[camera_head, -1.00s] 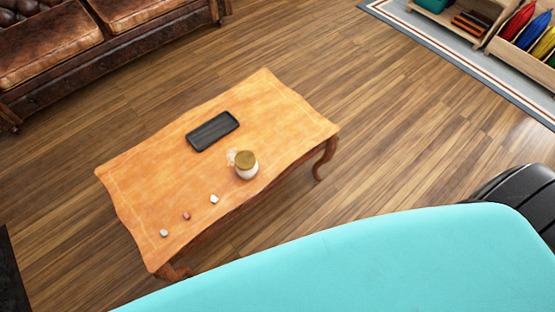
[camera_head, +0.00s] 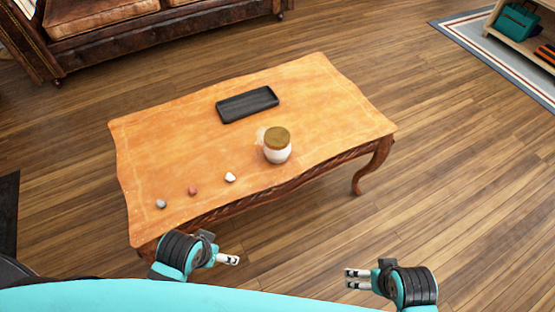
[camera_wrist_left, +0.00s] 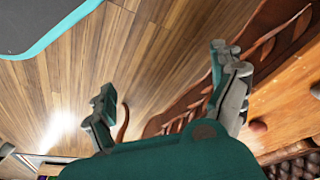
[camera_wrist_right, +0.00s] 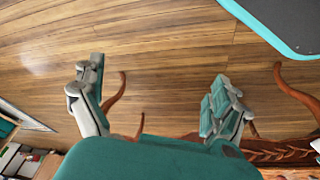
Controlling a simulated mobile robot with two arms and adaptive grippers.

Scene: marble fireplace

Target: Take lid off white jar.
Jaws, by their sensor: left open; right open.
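The white jar (camera_head: 278,152) stands upright near the front edge of the wooden table. Its brown-gold lid (camera_head: 277,137) sits on top of it. My left gripper (camera_head: 230,260) is in front of the table, low in the head view, left of the jar and apart from it. It is open and empty, and its spread fingers show in the left wrist view (camera_wrist_left: 165,95). My right gripper (camera_head: 354,279) is in front of the table to the right, apart from the jar. It is open and empty, as the right wrist view shows (camera_wrist_right: 155,95).
A black tray (camera_head: 247,104) lies on the table (camera_head: 330,110) behind the jar. Several small stones, one white (camera_head: 230,177), one reddish (camera_head: 193,191) and one grey (camera_head: 160,204), lie along the front left. A brown sofa (camera_head: 100,20) stands behind. Floor right of the table is clear.

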